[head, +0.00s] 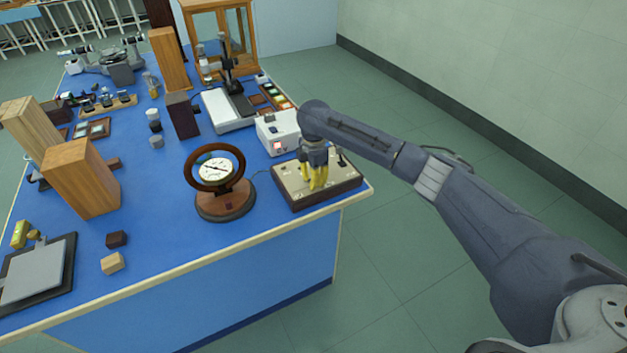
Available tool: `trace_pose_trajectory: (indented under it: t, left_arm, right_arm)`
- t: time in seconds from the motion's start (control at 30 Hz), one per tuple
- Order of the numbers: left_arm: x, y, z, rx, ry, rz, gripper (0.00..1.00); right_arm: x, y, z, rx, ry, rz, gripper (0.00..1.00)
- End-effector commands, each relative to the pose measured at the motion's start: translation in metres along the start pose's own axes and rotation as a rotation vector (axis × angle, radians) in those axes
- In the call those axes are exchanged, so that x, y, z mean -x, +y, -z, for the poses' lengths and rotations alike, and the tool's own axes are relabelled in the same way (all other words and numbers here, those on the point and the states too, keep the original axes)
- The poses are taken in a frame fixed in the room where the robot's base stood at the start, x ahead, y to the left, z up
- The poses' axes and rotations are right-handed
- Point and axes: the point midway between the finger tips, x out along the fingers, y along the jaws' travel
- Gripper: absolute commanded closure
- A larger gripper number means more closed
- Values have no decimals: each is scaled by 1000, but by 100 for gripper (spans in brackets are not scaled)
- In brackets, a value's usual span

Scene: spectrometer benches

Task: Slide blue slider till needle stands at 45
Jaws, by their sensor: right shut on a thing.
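My right gripper (314,182) points down over a low box with a cream top and dark base (343,186) near the bench's right corner. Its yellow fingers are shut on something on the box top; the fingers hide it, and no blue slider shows. A round wooden-framed dial (215,170) stands on a wooden base (225,203) just left of the box. A dark needle crosses its white face at a slant; the scale numbers are too small to read. My left gripper is not in view.
A white box (275,135) stands just behind the cream-topped box. Tall wooden blocks (82,178) stand at the left. Two small blocks (112,263) and a grey plate (35,272) lie at front left. The blue bench top (170,235) is clear in front of the dial.

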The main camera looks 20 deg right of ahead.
Motion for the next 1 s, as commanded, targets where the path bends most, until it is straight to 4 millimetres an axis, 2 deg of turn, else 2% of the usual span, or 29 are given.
trace_pose_trajectory:
  t: [0.73,0.77,0.97,1.0]
  left_arm:
    - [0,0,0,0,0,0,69]
    - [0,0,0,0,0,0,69]
    - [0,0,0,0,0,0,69]
    - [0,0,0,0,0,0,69]
  right_arm:
    - [0,0,-3,0,0,1,100]
    - [0,0,-3,0,0,1,81]
    - [0,0,-3,0,0,1,58]
    - [0,0,-2,0,0,1,58]
